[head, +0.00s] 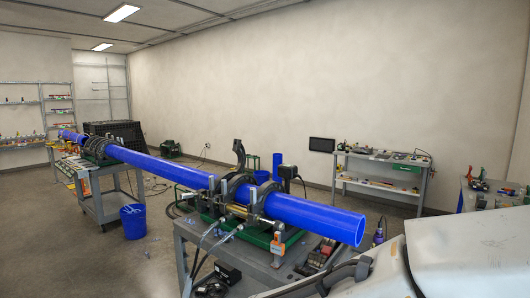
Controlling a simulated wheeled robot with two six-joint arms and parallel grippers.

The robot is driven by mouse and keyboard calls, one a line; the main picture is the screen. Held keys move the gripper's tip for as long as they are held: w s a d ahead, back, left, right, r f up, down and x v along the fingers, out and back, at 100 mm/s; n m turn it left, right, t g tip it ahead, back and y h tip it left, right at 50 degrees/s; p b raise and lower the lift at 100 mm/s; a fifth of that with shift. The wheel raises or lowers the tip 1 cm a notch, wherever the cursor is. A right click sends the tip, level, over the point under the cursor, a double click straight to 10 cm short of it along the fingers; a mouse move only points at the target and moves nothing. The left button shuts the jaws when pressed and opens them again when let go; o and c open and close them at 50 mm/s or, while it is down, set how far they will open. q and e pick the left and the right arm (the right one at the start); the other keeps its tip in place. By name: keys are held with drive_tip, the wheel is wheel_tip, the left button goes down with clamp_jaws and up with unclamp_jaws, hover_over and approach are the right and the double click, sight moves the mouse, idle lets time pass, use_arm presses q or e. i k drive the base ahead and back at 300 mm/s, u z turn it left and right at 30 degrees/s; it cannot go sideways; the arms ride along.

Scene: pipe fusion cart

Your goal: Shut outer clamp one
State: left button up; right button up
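A long blue pipe (313,217) runs from the far left to the near right across the fusion machine (257,236) on the near cart. Dark clamps (232,187) sit around the pipe there. One dark curved clamp half (240,153) stands raised above the pipe, swung open. I cannot tell for certain whether it is outer clamp one. Neither of my grippers can be made out. A large pale shape at the lower right, perhaps part of my own arm, hides the floor there.
A second cart (103,204) with more clamps supports the pipe's far end. A blue bucket (133,221) stands on the floor beside it. Hoses hang off the near cart (196,235). A grey workbench (381,178) stands by the back wall, with open floor before it.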

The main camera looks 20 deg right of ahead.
sight(238, 148)
drive_tip(key=z, duration=2)
drive_tip(key=i, duration=5.65)
drive_tip(key=u, duration=1.65)
drive_tip(key=i, duration=0.8)
drive_tip(key=u, duration=1.65)
